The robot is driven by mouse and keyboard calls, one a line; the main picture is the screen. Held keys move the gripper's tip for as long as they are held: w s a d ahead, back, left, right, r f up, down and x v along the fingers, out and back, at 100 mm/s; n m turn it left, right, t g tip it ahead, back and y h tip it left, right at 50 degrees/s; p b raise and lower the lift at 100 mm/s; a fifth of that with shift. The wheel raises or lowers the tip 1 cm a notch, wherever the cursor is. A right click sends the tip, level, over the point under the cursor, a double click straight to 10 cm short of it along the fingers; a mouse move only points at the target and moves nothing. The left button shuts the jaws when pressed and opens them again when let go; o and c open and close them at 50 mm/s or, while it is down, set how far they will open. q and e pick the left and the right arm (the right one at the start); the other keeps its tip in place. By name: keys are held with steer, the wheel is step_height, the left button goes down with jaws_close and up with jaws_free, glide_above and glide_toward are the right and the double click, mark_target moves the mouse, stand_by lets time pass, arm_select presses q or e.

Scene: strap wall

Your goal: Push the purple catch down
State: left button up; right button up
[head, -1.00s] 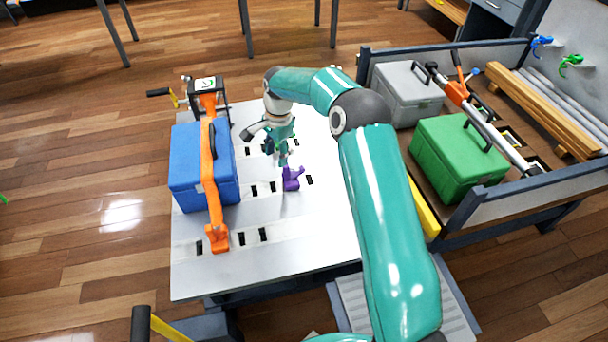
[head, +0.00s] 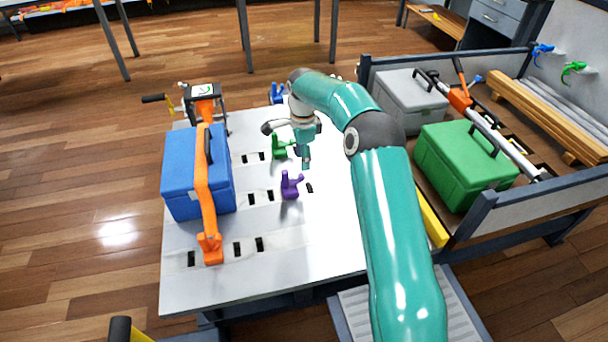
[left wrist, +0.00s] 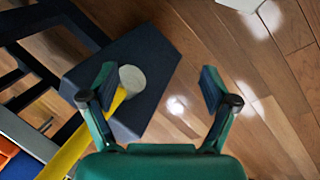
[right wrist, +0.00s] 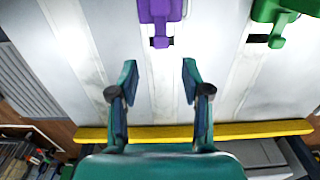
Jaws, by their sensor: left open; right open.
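The purple catch (head: 290,186) stands on the white slotted board (head: 325,225), right of the blue box. It also shows at the top of the right wrist view (right wrist: 160,18). My right gripper (head: 306,163) is above the board, a little behind and right of the purple catch in the head view, apart from it. In the right wrist view its two fingers (right wrist: 158,82) are spread with nothing between them, and the purple catch lies beyond their tips. My left gripper (left wrist: 160,85) is open and empty; it does not show in the head view.
A green catch (head: 279,146) and a blue catch (head: 277,93) stand further back on the board. A blue box (head: 182,190) sits under an orange strap (head: 204,190) at left. A cart with a green box (head: 455,165) and grey box (head: 405,98) stands right.

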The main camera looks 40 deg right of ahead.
mark_target(303, 174)
step_height(303, 174, down, 6)
steer(key=shift+f+b, duration=0.1)
steer(key=shift+b, duration=0.3)
steer(key=shift+c, duration=0.2)
